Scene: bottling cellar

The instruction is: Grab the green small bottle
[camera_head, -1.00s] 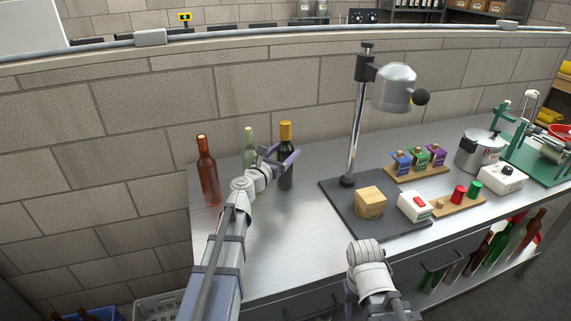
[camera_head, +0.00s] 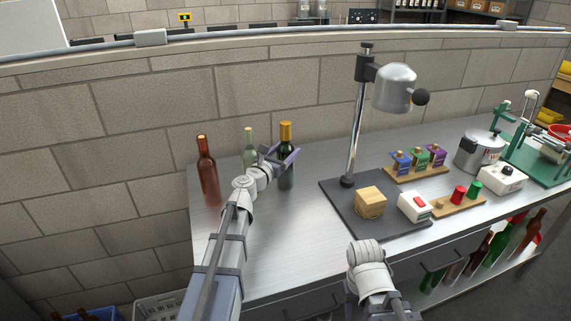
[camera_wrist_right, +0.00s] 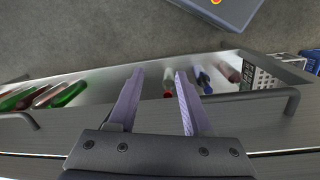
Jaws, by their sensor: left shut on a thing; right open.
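A dark green bottle with a gold top (camera_head: 286,134) stands upright on the metal bench in the head view. My left gripper (camera_head: 279,156) is at its upper body, one purple finger crossing in front, and is shut on it. A pale green clear bottle (camera_head: 249,136) stands just left, its lower part hidden behind my left arm. A reddish-brown bottle (camera_head: 207,172) stands further left. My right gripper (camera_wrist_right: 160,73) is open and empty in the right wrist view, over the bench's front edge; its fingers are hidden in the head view.
A lamp-like stand on a dark base (camera_head: 386,222) holds a wooden block (camera_head: 370,202). A white box with a red button (camera_head: 413,206) sits beside it. More bottles lie on the lower shelf (camera_wrist_right: 110,86). The bench between left arm and base is clear.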

